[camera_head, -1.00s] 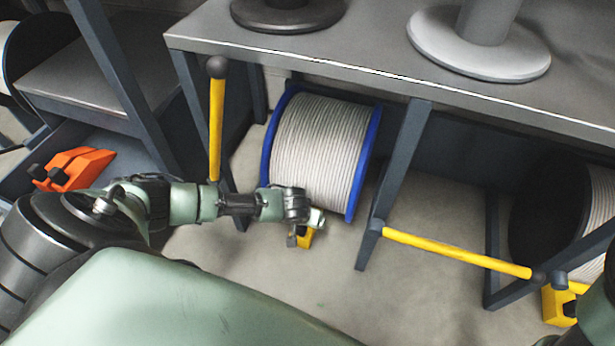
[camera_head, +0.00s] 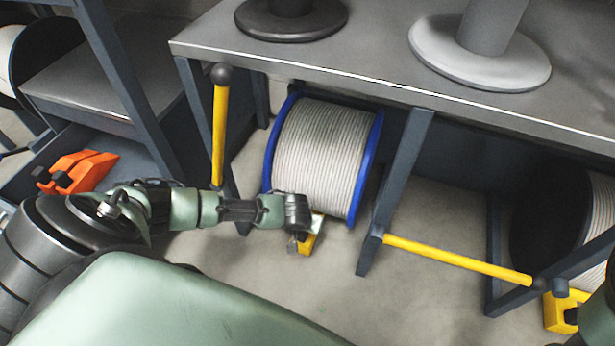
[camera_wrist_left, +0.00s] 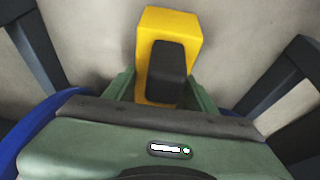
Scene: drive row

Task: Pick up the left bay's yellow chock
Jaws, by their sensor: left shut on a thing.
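The left bay's yellow chock (camera_head: 308,243) shows in part beside my left gripper (camera_head: 302,236), in front of the blue-flanged cable drum (camera_head: 320,155). In the left wrist view the yellow chock (camera_wrist_left: 168,28) with its dark grip block sits between the fingers of my left gripper (camera_wrist_left: 162,92). The gripper is shut on it. The gripper and wrist hide part of the chock in the head view. I cannot tell whether the chock touches the floor. My right gripper is not in view.
A yellow bar (camera_head: 218,135) stands upright at the left bay's left post. Another yellow bar (camera_head: 455,259) lies across the right bay. A second yellow chock (camera_head: 556,311) sits by the right drum. Orange chocks (camera_head: 78,171) lie in a tray at left. Floor (camera_head: 400,310) in front is clear.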

